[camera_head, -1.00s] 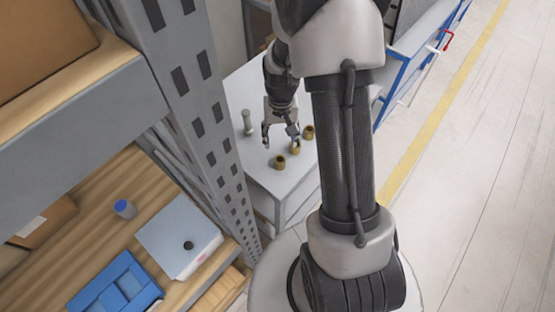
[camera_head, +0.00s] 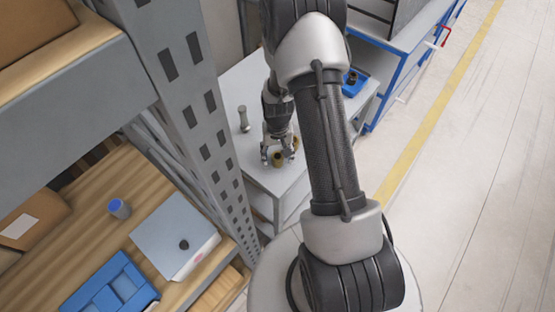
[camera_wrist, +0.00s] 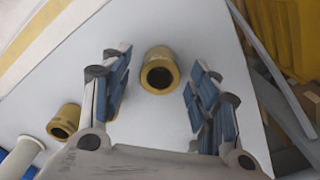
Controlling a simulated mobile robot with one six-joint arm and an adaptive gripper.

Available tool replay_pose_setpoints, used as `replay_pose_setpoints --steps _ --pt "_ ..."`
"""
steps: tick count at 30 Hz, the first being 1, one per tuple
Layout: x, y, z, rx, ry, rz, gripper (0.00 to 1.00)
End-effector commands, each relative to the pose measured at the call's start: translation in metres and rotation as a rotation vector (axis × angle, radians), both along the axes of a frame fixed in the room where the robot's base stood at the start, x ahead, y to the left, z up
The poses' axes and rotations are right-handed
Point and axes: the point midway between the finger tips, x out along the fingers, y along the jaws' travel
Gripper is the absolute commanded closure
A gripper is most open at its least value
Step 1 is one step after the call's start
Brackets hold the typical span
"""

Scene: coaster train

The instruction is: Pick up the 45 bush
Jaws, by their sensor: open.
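A brass-coloured bush (camera_wrist: 160,72) stands on the light grey table, its dark bore facing the wrist camera. It sits between the tips of my gripper (camera_wrist: 158,80), with a gap on both sides. The fingers are open with blue pads and do not clearly touch it. In the head view this bush (camera_head: 277,160) shows between the fingers of my gripper (camera_head: 278,156). A second similar bush (camera_wrist: 64,120) stands to the left, outside the fingers. No size marking is readable, so I cannot tell by label which is the 45 bush.
A pale upright post (camera_head: 243,118) stands behind the gripper on the table (camera_head: 232,85). A shelf upright (camera_head: 200,100) rises close on the left. A blue tray (camera_head: 354,82) lies beyond my arm.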

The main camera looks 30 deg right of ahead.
Motion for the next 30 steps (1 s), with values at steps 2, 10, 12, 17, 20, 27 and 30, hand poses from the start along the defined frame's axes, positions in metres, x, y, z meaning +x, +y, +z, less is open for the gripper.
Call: replay_pose_setpoints --steps 2,10,12,17,20,27,30 --pt "0.0003 0.0000 0.0003 0.000 -0.001 0.000 0.44" --pt "0.0002 -0.0001 0.0006 0.000 0.000 0.000 0.56" --pt "0.0001 0.0000 0.0006 0.000 0.000 0.000 0.60" --pt "0.0001 0.0000 0.0006 0.000 0.000 0.000 0.71" --pt "0.0001 0.0000 0.0007 0.000 0.000 0.000 0.78" --pt "0.0001 0.0000 0.0007 0.000 0.000 0.000 0.94" --pt "0.0002 0.0000 0.0008 0.000 -0.001 0.000 0.94"
